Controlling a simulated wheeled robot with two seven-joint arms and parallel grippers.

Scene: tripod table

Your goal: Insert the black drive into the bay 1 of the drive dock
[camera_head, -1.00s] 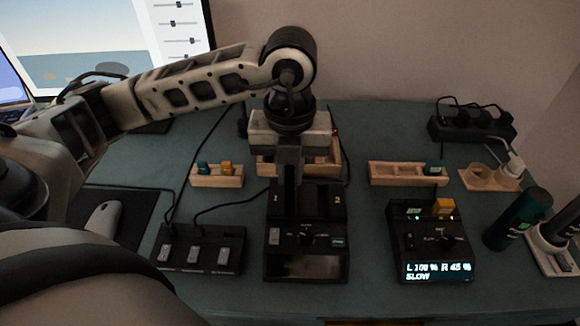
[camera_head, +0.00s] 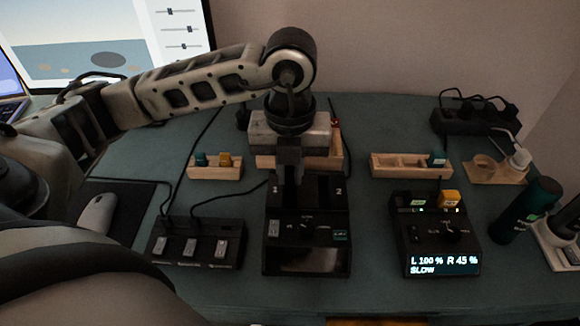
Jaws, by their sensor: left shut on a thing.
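The drive dock (camera_head: 320,222) is a black box in the middle of the table, with marks 1 and 2 on its top, a knob and small switches. My left gripper (camera_head: 289,176) points down over the dock's back part, just right of mark 1. It is shut on the black drive, which is hard to tell from the dark fingers and dock. How deep the drive sits in bay 1 cannot be seen. My right gripper is not in view.
A wooden tray (camera_head: 265,162) stands behind the dock, partly hidden by my gripper. Small wooden racks stand left (camera_head: 215,172) and right (camera_head: 400,172). A switch box (camera_head: 198,262) with cables is left of the dock, and a display unit (camera_head: 440,245) is right of it.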

